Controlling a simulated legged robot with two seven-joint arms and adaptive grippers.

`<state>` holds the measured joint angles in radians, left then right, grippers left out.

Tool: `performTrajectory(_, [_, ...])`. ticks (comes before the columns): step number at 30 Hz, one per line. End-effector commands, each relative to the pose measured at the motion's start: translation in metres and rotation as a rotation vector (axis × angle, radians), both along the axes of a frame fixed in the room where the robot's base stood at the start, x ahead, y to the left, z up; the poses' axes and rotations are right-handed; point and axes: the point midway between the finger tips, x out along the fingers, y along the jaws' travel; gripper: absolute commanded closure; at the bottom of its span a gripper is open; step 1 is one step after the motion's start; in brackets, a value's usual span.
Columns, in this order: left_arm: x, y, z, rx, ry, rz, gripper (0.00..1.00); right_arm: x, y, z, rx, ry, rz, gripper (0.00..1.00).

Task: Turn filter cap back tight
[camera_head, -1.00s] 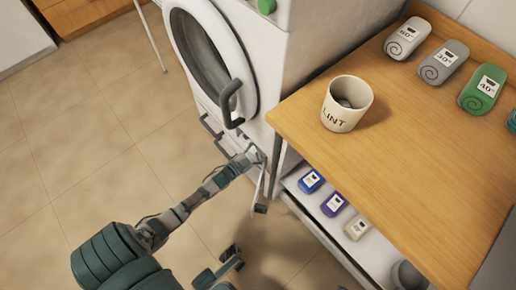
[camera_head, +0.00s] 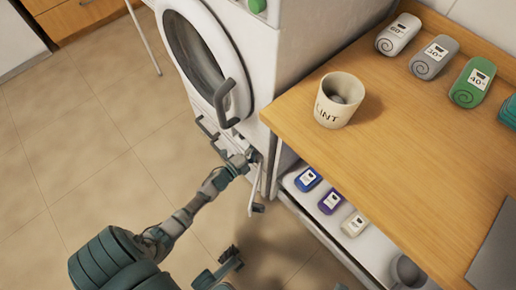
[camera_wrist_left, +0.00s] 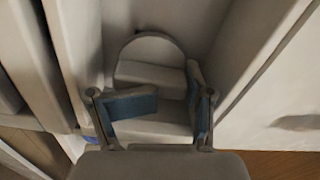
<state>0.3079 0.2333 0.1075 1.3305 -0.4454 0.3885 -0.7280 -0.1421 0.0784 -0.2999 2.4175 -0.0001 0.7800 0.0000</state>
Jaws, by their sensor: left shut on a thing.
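The filter cap (camera_wrist_left: 150,48) is a pale grey disc with a raised grip bar, set in a recess low on the front of the white washing machine (camera_head: 285,50). My left gripper (camera_head: 251,157) reaches into this opening. In the left wrist view its blue-padded fingers (camera_wrist_left: 172,108) are shut on the cap's grip; the exact contact is partly hidden.
The round washer door (camera_head: 205,60) with its dark handle is just above my left gripper. A lower shelf (camera_head: 330,226) holds smaller bottles. The tiled floor at left is clear.

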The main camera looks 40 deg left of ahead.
Motion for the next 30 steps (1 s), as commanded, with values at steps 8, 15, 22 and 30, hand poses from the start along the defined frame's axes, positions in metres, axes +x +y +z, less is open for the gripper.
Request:
performTrajectory(8, [-0.0074,-0.0032,-0.0201,0.098,0.031,0.002,0.83,0.0016,-0.0002,-0.0051,0.003,0.006,-0.002,0.60])
performTrajectory(15, [-0.0073,-0.0032,-0.0197,0.122,0.029,0.001,0.83,0.0017,-0.0001,-0.0044,0.002,0.003,-0.001,0.60])
performTrajectory(22, [-0.0072,-0.0032,-0.0196,0.123,0.029,0.001,0.83,0.0016,0.0000,-0.0039,0.000,0.001,0.000,0.60])
performTrajectory(30, [-0.0073,-0.0023,-0.0184,0.122,0.027,0.003,0.23,0.0013,0.0001,-0.0034,-0.001,-0.001,0.002,0.60])
